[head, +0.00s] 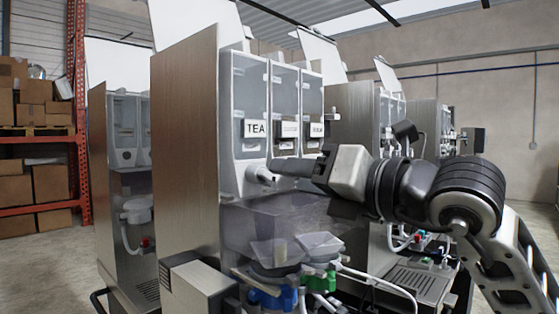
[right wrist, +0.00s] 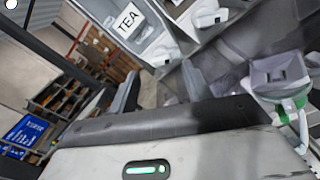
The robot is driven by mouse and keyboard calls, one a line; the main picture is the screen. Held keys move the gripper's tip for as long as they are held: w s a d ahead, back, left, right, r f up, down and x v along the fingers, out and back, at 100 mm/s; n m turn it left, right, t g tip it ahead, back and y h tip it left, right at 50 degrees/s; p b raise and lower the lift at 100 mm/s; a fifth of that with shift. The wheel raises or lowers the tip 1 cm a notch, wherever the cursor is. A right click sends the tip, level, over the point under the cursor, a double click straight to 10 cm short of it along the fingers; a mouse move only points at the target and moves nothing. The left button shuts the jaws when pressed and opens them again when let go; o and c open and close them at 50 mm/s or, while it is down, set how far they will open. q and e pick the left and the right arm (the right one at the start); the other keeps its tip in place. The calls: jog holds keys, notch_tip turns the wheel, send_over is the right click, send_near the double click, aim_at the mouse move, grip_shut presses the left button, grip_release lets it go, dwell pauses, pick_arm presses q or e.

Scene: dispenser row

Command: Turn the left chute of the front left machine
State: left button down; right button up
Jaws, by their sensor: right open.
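The front left machine (head: 183,130) has a row of clear canisters, the left one labelled TEA. Its left chute (head: 257,174) is a pale spout below that canister. In the right wrist view the TEA label (right wrist: 128,21) is at the top, with the pale chute (right wrist: 163,58) below it. My right gripper (head: 278,168) is open at the chute, coming in from the right; its fingers (right wrist: 160,88) show apart, with the chute just beyond the gap. Whether they touch it I cannot tell. My left gripper is not in view.
Below the chutes are clear funnels (head: 278,252) with blue and green fittings and a white hose. More machines (head: 352,125) stand behind to the right, another (head: 122,150) to the left. Shelves with cardboard boxes (head: 35,110) are at the far left.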

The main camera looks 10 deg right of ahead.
aim_at(264, 177)
jog(key=p+x, duration=0.1)
jog(key=x, duration=0.3)
jog(key=shift+w+a, duration=0.1)
jog(key=shift+w, duration=0.05)
jog(key=c, duration=1)
